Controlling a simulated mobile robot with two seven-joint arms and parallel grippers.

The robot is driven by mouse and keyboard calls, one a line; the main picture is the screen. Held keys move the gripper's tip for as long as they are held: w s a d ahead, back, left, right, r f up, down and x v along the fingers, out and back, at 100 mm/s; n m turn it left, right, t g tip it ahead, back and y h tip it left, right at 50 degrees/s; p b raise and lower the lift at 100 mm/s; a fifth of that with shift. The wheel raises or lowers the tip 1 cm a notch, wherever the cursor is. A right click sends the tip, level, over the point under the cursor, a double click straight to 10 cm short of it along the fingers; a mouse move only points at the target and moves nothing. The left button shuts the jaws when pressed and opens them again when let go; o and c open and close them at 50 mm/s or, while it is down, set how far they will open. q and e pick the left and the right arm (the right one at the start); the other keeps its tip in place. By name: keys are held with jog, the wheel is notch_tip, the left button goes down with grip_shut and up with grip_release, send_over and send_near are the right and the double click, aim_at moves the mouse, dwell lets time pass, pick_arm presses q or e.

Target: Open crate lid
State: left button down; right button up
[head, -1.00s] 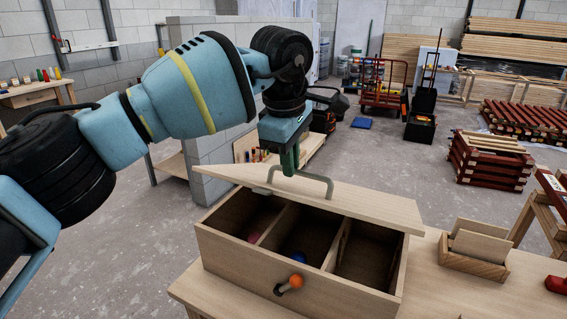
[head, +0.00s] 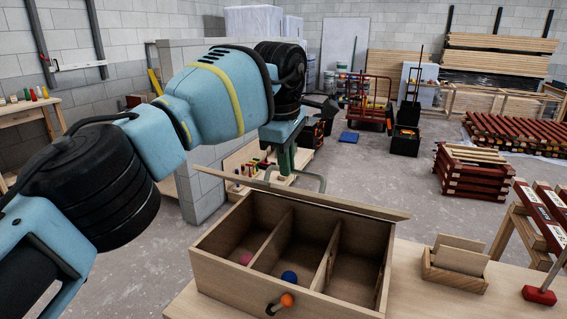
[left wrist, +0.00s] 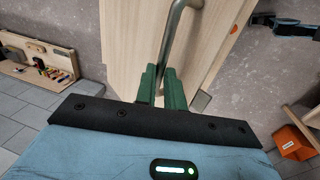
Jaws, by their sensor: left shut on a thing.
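The wooden crate (head: 230,279) stands on the workbench, and its three compartments are in plain view from above. A pink ball (head: 246,259) lies in the left compartment and a blue ball (head: 289,277) in the middle one. The lid (head: 333,201) is swung up at the crate's back and shows nearly edge-on in the head view. My left gripper (head: 285,172) is shut on the lid's grey bar handle (head: 318,177). In the left wrist view the green fingers (left wrist: 162,88) close around the handle (left wrist: 172,40) against the pale lid (left wrist: 130,45). My right gripper is not in view.
An orange-knobbed peg (head: 287,300) sticks out from the crate's front. A small wooden holder with boards (head: 456,266) stands to the right on the bench, with a red-based item (head: 540,295) farther right. A block wall (head: 205,150) rises behind the crate.

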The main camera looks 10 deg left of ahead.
pick_arm(q)
jog(key=shift+w+d+f, duration=0.1)
jog(key=shift+w+f, duration=0.25)
jog(key=shift+f, duration=0.05)
jog(key=c, duration=1.9)
grip_release()
jog(key=shift+o, duration=1.1)
jog(key=shift+w+d+f, duration=0.1)
jog(key=shift+w, duration=0.1)
jog(key=shift+o, duration=1)
jog(key=shift+w+f, duration=0.1)
jog(key=shift+w, duration=0.15)
jog(key=shift+s+r, duration=0.15)
jog(key=shift+r, duration=0.15)
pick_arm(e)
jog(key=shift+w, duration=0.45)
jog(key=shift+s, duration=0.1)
